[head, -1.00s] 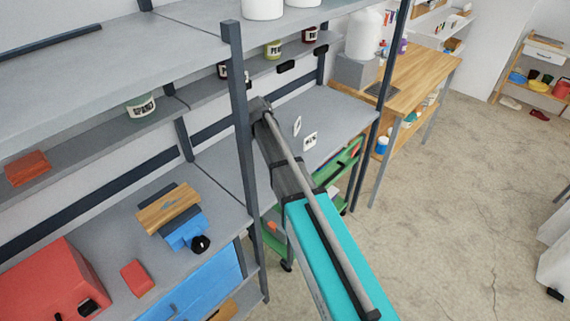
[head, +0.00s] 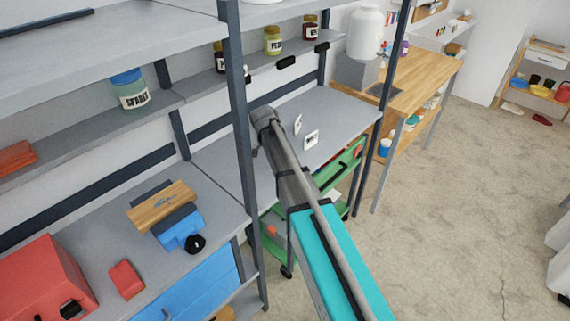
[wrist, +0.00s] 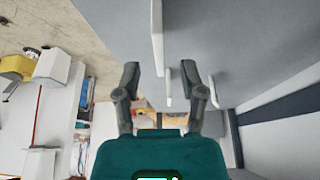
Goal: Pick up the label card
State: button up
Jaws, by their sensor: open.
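Two small white cards stand on the grey worktop (head: 345,112) in the head view: a front card (head: 311,139) with dark print and a back card (head: 298,124) turned more edge-on. I cannot read either. My gripper (wrist: 160,72) is open, with nothing visibly held. I cannot tell whether a card is within its reach. My arm hides the gripper in the head view.
A dark shelf post (head: 238,110) stands close left of my arm. Jars (head: 272,41) line the shelf above the worktop. A green cart (head: 345,180) stands below. A red box (head: 45,280) and a wood-topped blue tool (head: 175,222) sit at left. Open floor lies right.

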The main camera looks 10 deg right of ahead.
jog(key=shift+f, duration=0.15)
dwell(0.3)
jog(key=shift+b+x, duration=2.45)
jog(key=shift+x, duration=0.1)
grip_shut()
